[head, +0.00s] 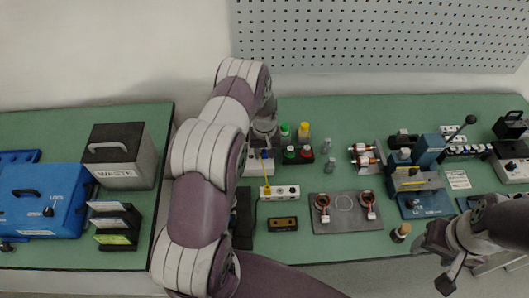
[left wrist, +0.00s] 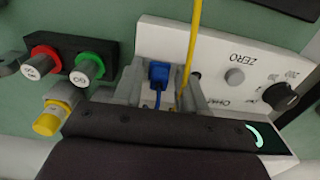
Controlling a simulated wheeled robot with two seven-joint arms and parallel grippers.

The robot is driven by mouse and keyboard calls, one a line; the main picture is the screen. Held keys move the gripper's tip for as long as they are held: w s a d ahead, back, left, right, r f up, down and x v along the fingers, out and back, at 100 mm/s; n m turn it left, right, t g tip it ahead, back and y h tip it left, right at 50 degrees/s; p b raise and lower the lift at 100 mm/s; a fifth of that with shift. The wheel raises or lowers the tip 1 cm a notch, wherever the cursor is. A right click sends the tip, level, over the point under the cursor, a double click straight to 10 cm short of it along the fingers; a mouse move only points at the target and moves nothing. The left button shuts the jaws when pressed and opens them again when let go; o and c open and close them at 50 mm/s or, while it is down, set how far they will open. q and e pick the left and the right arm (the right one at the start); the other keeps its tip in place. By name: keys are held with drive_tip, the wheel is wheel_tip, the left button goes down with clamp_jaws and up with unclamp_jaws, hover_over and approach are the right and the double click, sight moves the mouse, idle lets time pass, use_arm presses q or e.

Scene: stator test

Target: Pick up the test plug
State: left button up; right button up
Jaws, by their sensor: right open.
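A blue plug (left wrist: 158,75) with a blue cable stands at the white ZERO box (left wrist: 215,62) in the left wrist view. A yellow cable (left wrist: 190,45) runs beside it. I cannot tell which is the test plug. In the head view the blue plug (head: 265,154) shows small, and the yellow cable leads to a yellow plug (head: 267,190) at a white socket strip (head: 286,192). My left gripper (left wrist: 160,95) is at the blue plug, its grey fingers around it; whether they touch is unclear. My right gripper (head: 447,277) is open and empty at the lower right.
A grey mat (head: 344,213) with two coils lies to the right. A waste bin (head: 118,155) and blue case (head: 42,200) stand left.

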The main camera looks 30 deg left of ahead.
use_arm(q)
clamp_jaws()
drive_tip(key=shift+r+b, duration=0.4)
drive_tip(key=shift+r, duration=0.3)
wheel_tip(320, 180, up, 3)
drive_tip(key=shift+d+f+b, duration=0.1)
drive_tip(key=shift+d+b, duration=0.05)
drive_tip(key=shift+b, duration=0.45)
drive_tip(key=d+r+b, duration=0.2)
drive_tip(key=d+r, duration=0.5)
drive_tip(key=d, duration=0.4)
drive_tip(key=shift+s+d+b, duration=0.2)
drive_tip(key=shift+s+b, duration=0.2)
drive_tip(key=shift+s, duration=0.05)
